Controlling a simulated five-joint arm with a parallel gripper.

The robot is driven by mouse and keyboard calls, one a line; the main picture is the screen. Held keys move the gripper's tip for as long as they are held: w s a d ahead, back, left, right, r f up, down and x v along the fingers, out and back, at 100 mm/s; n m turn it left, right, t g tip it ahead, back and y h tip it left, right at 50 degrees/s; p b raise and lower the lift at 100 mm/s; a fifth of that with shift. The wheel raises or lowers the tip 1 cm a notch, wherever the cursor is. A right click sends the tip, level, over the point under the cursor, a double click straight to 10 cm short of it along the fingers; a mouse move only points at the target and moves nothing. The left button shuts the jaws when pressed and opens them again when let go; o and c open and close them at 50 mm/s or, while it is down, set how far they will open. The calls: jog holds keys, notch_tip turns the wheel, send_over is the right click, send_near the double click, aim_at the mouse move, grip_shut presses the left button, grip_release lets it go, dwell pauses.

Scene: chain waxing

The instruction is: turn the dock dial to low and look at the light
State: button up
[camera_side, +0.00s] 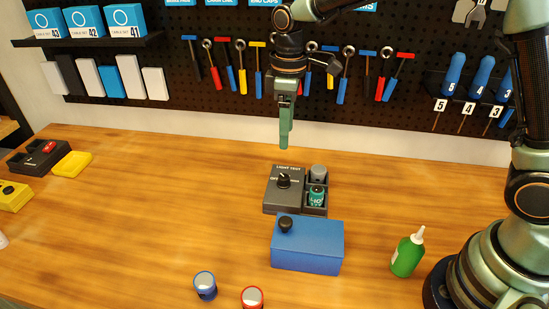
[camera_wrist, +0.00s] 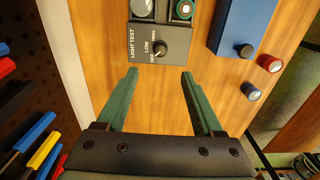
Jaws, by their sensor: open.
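The dock (camera_side: 272,204) is a dark grey box marked LIGHT TEST, standing on the wooden table. Its black dial (camera_side: 283,181) is on top; in the wrist view the dial (camera_wrist: 160,50) has OFF, LOW and a third label beside it. Which label it points to is too small to tell. Two round lights sit in the dock's side compartments: a grey one (camera_side: 318,171) and a green one (camera_side: 316,195). I cannot tell whether either is lit. My gripper (camera_side: 284,146) is open and empty, above and behind the dock; in the wrist view its fingers (camera_wrist: 160,74) stand apart short of the dial.
A blue box (camera_side: 310,250) with a black knob stands in front of the dock. A green bottle (camera_side: 407,255) is to the right. A blue-ringed cup (camera_side: 205,286) and a red-ringed cup (camera_side: 252,297) are in front.

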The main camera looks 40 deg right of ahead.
aim_at(284, 176)
notch_tip(284, 176, down, 12)
jog(key=shift+a+f, duration=0.1)
jog(key=shift+f, duration=0.15)
dwell(0.4)
grip_shut()
